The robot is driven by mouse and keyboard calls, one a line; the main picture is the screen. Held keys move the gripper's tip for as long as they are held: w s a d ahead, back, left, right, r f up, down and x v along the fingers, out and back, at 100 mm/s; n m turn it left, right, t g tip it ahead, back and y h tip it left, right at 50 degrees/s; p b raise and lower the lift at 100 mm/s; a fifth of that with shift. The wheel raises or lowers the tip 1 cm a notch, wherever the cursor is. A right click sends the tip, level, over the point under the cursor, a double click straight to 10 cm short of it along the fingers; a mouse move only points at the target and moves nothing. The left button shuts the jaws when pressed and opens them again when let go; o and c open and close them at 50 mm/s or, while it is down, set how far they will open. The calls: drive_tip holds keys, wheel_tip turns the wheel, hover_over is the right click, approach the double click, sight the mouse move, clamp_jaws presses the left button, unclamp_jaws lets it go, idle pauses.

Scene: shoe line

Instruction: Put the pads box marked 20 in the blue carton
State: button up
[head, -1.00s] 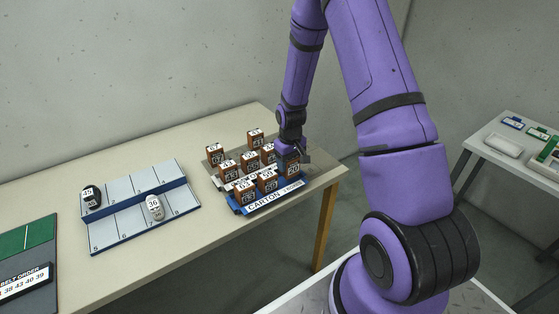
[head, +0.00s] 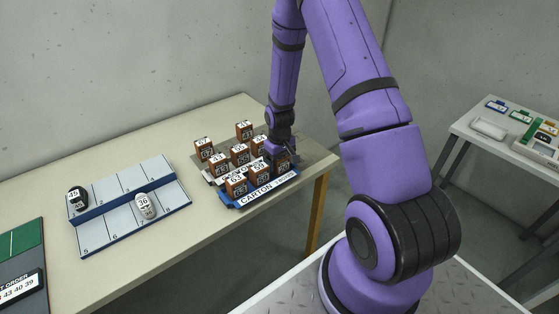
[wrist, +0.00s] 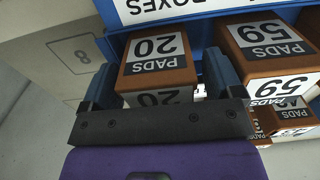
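The pads box marked 20 (wrist: 157,50) is a brown box with white labels, upright between my gripper's fingers in the wrist view. My gripper (wrist: 160,72) is open around it, with a narrow gap showing beside the box. The blue carton (head: 232,204) is on the table with a white CARTON label at its front. Box 20 appears to stand inside its right end, next to the pads box marked 59 (wrist: 268,40). In the head view my gripper (head: 281,158) is low over that end and hides most of box 20. The box's underside is hidden.
Several other brown boxes (head: 203,148) stand behind the carton. A grey rack with numbered slots (head: 120,192) lies left, holding a dark item (head: 77,198) and a pale item (head: 145,205) marked 36. Another table (head: 467,132) stands at far right.

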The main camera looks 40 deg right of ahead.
wheel_tip(320, 180, up, 12)
drive_tip(key=shift+r, duration=0.15)
drive_tip(key=s+a+r+t, duration=0.1)
drive_tip(key=s+a+r, duration=0.15)
drive_tip(key=r, duration=0.45)
drive_tip(key=s+a+r+t, duration=0.1)
drive_tip(key=s+a+r, duration=0.15)
drive_tip(key=r, duration=0.45)
drive_tip(key=s+a+r+t, duration=0.1)
drive_tip(key=s+a+r, duration=0.15)
drive_tip(key=r, duration=0.45)
drive_tip(key=s+a+r+t, duration=0.1)
drive_tip(key=s+a+r, duration=0.1)
drive_tip(key=s+r, duration=0.3)
drive_tip(key=s+a+r+t, duration=0.1)
drive_tip(key=s+a+r, duration=0.2)
drive_tip(key=s, duration=1.1)
wheel_tip(320, 180, up, 2)
drive_tip(key=shift+a+r, duration=0.25)
drive_tip(key=shift+a, duration=0.05)
